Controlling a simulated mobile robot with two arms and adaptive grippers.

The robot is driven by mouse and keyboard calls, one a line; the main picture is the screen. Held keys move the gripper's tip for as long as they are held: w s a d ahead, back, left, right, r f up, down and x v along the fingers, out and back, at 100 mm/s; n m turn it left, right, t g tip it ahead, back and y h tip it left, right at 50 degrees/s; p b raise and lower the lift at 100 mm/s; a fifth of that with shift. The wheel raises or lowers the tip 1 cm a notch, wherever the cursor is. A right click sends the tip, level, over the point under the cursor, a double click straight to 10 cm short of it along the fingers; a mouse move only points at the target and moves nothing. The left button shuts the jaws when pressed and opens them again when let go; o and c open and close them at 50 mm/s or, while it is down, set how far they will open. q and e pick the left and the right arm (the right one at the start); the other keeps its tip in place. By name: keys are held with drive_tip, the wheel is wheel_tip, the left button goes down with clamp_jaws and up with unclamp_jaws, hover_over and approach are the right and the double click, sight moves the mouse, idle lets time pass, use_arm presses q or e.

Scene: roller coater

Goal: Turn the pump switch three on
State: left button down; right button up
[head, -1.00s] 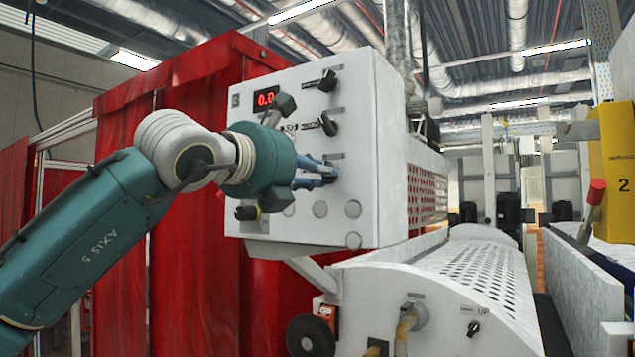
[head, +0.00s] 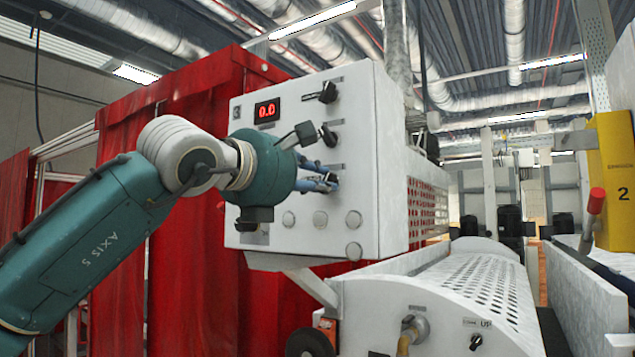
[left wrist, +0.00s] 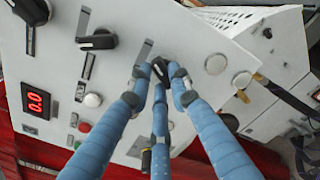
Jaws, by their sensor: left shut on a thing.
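The control box (head: 300,235) has a column of three black rotary switches on its right side. The top switch (head: 328,92) and middle switch (head: 329,136) are free, and both also show in the left wrist view, the middle one (left wrist: 97,40) nearer. The lowest switch (left wrist: 160,68) is between the blue fingertips of my left gripper (head: 328,180), which is shut on it. In the left wrist view its three fingers (left wrist: 160,85) meet around this switch and hide most of it. Its exact angle is hard to tell. My right gripper is not in view.
A red display (head: 267,110) reads 0.0 on the box. Round buttons (head: 320,219) sit below the switches. A perforated roller cover (head: 480,285) is at lower right. A red curtain (head: 180,270) hangs behind my left arm.

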use_arm(q)
drive_tip(key=shift+r, duration=0.1)
drive_tip(key=c, duration=1.6)
unclamp_jaws()
drive_tip(key=shift+o, duration=0.2)
drive_tip(key=shift+s, duration=0.1)
drive_tip(key=v, duration=1.2)
